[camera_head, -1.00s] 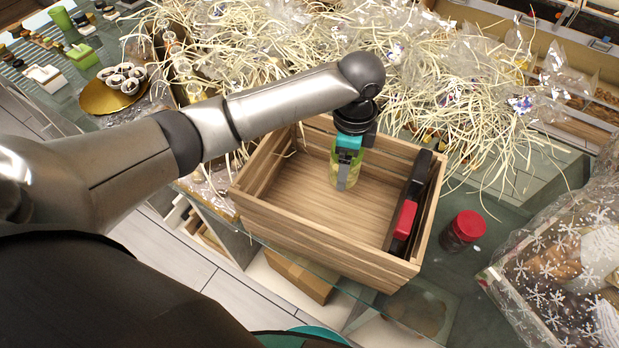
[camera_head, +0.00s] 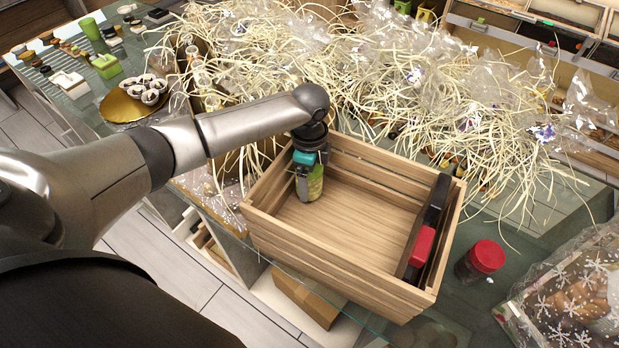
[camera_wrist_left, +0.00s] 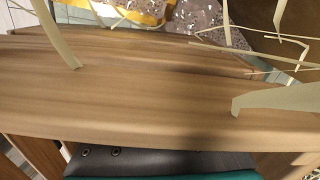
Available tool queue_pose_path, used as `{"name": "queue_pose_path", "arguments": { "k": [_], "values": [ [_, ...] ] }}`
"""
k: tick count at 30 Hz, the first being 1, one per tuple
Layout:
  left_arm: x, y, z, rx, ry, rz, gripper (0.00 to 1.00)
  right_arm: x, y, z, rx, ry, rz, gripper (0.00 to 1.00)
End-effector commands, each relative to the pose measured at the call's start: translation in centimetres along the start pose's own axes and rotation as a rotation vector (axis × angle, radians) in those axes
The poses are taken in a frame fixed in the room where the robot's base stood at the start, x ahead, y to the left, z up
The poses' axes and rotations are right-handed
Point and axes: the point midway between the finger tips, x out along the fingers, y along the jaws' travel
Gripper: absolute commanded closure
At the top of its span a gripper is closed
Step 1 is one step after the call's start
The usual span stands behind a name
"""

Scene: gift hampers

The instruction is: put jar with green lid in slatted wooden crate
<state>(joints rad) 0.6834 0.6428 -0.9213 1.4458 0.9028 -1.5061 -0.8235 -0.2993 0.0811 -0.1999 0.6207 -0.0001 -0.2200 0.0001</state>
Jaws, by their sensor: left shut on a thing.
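The slatted wooden crate (camera_head: 345,262) stands on the glass counter, open at the top. My left gripper (camera_head: 308,170) is inside the crate's outline at its left back corner, shut on a jar with greenish-yellow contents (camera_head: 311,187). The jar is upright in the fingers; its lid is hidden by the gripper. I cannot tell whether its base touches the crate floor. In the left wrist view, a wooden slat of the crate (camera_wrist_left: 150,95) fills the middle, close to the gripper's dark and teal body; the jar does not show there. My right gripper is not in view.
A black and red item (camera_head: 424,240) leans along the crate's right inner wall. A jar with a red lid (camera_head: 487,257) stands outside, right of the crate. Pale straw and clear wrap (camera_head: 350,65) crowd the back. The crate's middle floor is clear.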

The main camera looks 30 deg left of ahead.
Motion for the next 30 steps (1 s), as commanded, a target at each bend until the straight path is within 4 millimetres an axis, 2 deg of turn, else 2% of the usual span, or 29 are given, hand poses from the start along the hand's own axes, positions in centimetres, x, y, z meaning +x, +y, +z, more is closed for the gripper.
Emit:
{"name": "queue_pose_path", "arguments": {
  "k": [6, 7, 11, 12, 18, 22, 26, 30],
  "values": [
    [0.2, -0.1, -0.1, 0.000, 0.001, -0.002, 1.00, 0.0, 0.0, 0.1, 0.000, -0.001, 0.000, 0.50],
    [0.3, 0.0, -0.1, 0.000, 0.000, -0.001, 0.17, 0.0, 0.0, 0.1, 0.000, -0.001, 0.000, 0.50],
    [0.3, 0.0, -0.1, 0.000, 0.000, -0.001, 0.02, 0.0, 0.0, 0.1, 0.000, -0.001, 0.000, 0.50],
    [0.3, 0.0, -0.1, 0.000, 0.000, -0.001, 0.00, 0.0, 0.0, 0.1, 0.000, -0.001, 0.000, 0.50],
    [0.2, 0.0, -0.1, 0.000, 0.000, -0.001, 0.00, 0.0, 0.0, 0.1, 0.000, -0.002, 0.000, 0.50],
    [-0.5, -0.1, -0.1, -0.001, 0.000, -0.002, 0.00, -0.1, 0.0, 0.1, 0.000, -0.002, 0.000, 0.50],
    [-2.7, -0.2, 0.0, -0.001, 0.000, -0.005, 0.00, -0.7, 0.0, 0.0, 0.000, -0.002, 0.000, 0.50],
    [-5.8, -0.1, -0.1, 0.000, 0.001, -0.005, 0.00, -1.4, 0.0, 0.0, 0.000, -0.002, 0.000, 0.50]
  ]
}}
